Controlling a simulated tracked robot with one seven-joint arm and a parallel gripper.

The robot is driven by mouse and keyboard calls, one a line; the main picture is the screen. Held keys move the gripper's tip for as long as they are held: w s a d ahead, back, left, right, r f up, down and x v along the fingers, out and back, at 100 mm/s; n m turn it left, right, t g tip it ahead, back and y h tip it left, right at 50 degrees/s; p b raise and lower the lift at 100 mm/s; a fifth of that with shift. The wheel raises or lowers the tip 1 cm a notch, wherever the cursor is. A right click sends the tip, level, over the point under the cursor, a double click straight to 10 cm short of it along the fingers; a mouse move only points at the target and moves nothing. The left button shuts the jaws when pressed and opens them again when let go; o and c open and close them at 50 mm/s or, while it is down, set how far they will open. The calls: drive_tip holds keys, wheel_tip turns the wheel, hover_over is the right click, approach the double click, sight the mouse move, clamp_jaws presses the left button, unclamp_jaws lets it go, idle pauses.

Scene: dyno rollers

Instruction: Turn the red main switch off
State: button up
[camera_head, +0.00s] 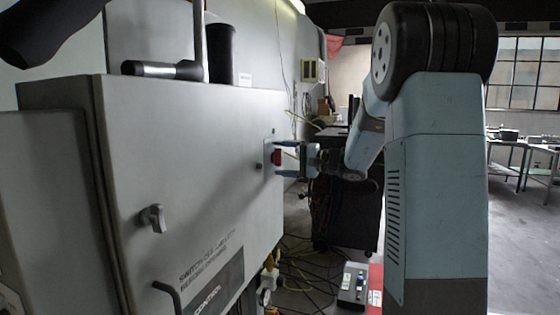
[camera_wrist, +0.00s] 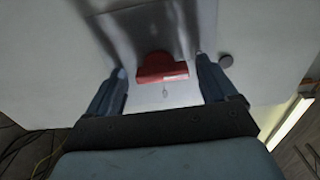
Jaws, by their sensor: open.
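The red main switch (camera_head: 277,157) sits on a small light plate near the right edge of the grey cabinet door (camera_head: 200,180). In the wrist view the red switch (camera_wrist: 162,67) shows as a rounded base with a straight bar across it, lying crosswise. My gripper (camera_head: 288,159) is at the cabinet face, its two fingers above and below the switch. In the wrist view my gripper (camera_wrist: 160,85) is open, with one finger on each side of the switch and a gap to it on both sides. Whether the fingertips touch the plate I cannot tell.
A small round knob (camera_wrist: 225,60) is beside one finger. A latch handle (camera_head: 153,218) and a bar handle (camera_head: 168,292) are on the cabinet front. A dark cart (camera_head: 347,205) stands behind my arm. Cables (camera_head: 305,272) and a control box (camera_head: 353,284) lie on the floor.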

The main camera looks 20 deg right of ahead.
drive_tip(key=v, duration=1.3)
drive_tip(key=shift+s+d, duration=0.2)
drive_tip(key=shift+d, duration=0.15)
drive_tip(key=shift+f, duration=0.1)
